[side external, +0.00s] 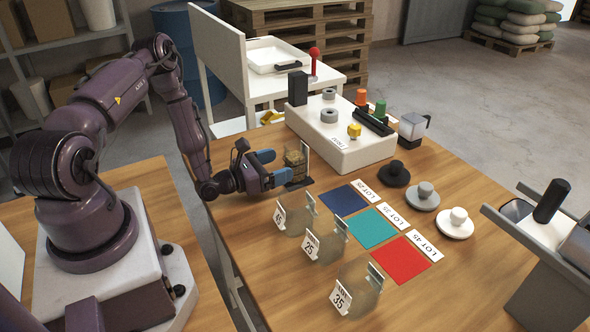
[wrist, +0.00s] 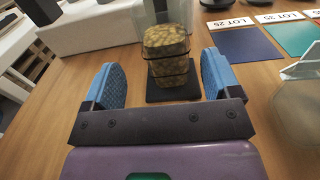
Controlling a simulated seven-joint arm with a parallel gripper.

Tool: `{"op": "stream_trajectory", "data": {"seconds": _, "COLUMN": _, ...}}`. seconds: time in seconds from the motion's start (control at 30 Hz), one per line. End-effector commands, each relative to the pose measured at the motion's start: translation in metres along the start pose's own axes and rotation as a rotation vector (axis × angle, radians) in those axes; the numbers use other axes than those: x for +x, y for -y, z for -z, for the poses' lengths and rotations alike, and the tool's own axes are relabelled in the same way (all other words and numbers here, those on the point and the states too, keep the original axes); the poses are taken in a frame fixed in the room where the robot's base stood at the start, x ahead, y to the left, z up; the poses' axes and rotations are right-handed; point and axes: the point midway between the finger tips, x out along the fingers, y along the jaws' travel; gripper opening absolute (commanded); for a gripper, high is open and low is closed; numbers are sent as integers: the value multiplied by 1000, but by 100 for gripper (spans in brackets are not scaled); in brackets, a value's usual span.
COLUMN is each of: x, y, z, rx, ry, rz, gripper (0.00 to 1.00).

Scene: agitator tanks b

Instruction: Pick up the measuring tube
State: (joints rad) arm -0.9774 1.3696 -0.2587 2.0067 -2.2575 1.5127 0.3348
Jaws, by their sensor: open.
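The measuring tube looks to be the clear upright vessel with dark bands and a grainy yellow-brown fill (side external: 296,158), standing on a black square base. In the wrist view the banded vessel (wrist: 167,52) stands straight ahead, between the lines of the two blue fingers. My gripper (side external: 274,166) is open and low over the table, level and pointing at the vessel. In the wrist view my gripper (wrist: 161,68) shows a finger on each side, apart from the vessel. The side view does not show clearly how far the fingertips reach around it.
Clear round vessels tagged 45 (side external: 281,216), 25 (side external: 311,244) and 35 (side external: 341,300) stand nearby. Blue (side external: 344,200), teal (side external: 373,228) and red (side external: 401,260) mats lie beyond them. A white console (side external: 345,150) stands behind the banded vessel. A grey machine (side external: 550,260) is at right.

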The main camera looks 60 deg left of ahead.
Motion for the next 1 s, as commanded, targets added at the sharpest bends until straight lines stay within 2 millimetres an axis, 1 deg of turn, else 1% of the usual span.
{"op": "stream_trajectory", "data": {"seconds": 0.07, "x": 7, "y": 2, "z": 0, "rx": 0, "ry": 0, "rz": 3, "gripper": 83}}
{"op": "stream_trajectory", "data": {"seconds": 0.23, "x": 32, "y": 8, "z": 3, "rx": 0, "ry": 1, "rz": 4, "gripper": 83}}
{"op": "stream_trajectory", "data": {"seconds": 0.33, "x": 45, "y": 7, "z": 3, "rx": 0, "ry": 1, "rz": 4, "gripper": 83}}
{"op": "stream_trajectory", "data": {"seconds": 0.43, "x": 51, "y": 7, "z": 3, "rx": 0, "ry": 0, "rz": 1, "gripper": 83}}
{"op": "stream_trajectory", "data": {"seconds": 0.67, "x": 52, "y": 7, "z": 3, "rx": -1, "ry": -1, "rz": 1, "gripper": 83}}
{"op": "stream_trajectory", "data": {"seconds": 0.7, "x": 52, "y": 7, "z": 3, "rx": -1, "ry": -1, "rz": 1, "gripper": 74}}
{"op": "stream_trajectory", "data": {"seconds": 0.77, "x": 52, "y": 7, "z": 3, "rx": -1, "ry": -1, "rz": 1, "gripper": 60}}
{"op": "stream_trajectory", "data": {"seconds": 0.8, "x": 52, "y": 7, "z": 3, "rx": -1, "ry": -1, "rz": 1, "gripper": 51}}
{"op": "stream_trajectory", "data": {"seconds": 0.87, "x": 52, "y": 7, "z": 3, "rx": -1, "ry": 0, "rz": 1, "gripper": 37}}
{"op": "stream_trajectory", "data": {"seconds": 0.9, "x": 52, "y": 7, "z": 3, "rx": -1, "ry": 0, "rz": 1, "gripper": 28}}
{"op": "stream_trajectory", "data": {"seconds": 0.93, "x": 52, "y": 7, "z": 3, "rx": -1, "ry": 0, "rz": 1, "gripper": 25}}
{"op": "stream_trajectory", "data": {"seconds": 1.0, "x": 52, "y": 7, "z": 2, "rx": 0, "ry": 1, "rz": 1, "gripper": 25}}
